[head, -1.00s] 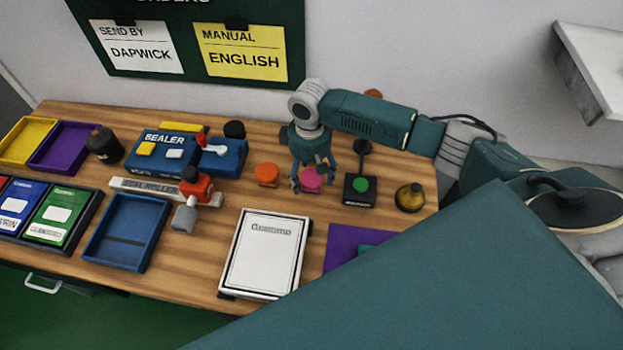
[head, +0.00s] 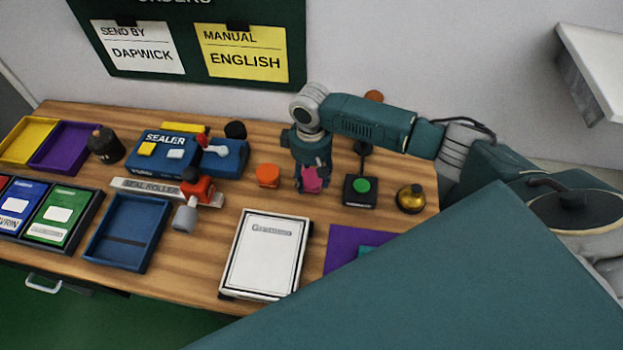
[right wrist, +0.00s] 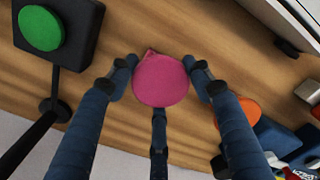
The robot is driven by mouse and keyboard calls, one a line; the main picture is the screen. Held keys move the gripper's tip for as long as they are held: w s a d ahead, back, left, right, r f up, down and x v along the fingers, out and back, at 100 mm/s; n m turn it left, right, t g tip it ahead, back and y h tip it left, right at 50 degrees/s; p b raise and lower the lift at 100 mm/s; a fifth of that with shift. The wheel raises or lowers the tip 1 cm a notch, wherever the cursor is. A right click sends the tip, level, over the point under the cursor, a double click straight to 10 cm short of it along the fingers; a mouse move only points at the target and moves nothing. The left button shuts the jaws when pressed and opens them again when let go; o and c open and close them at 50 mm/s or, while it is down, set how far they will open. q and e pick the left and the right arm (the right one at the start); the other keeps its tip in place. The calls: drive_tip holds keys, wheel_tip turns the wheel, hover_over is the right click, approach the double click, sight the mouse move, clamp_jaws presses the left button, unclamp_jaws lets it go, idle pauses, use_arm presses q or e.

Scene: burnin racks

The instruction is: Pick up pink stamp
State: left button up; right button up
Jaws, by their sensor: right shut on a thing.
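The pink stamp (head: 312,179) is at the middle right of the wooden table, between an orange stamp (head: 268,175) and a black block with a green round top (head: 360,190). My right gripper (head: 313,184) points down and is shut on the pink stamp. In the right wrist view the stamp's round pink top (right wrist: 161,80) sits between the gripper's fingers (right wrist: 161,84), which are at its sides. I cannot tell whether the stamp still touches the table. My left gripper is not in view.
A white framed sheet (head: 265,254) lies in front, with a purple mat (head: 342,240) to its right. A blue tray (head: 125,233), a sealer (head: 160,150) and a red seal roller (head: 197,190) are to the left. A dark yellow-topped bottle (head: 411,199) stands at the right.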

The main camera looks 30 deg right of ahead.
sight(311, 177)
wheel_tip(311, 177, up, 20)
drive_tip(key=b, duration=0.3)
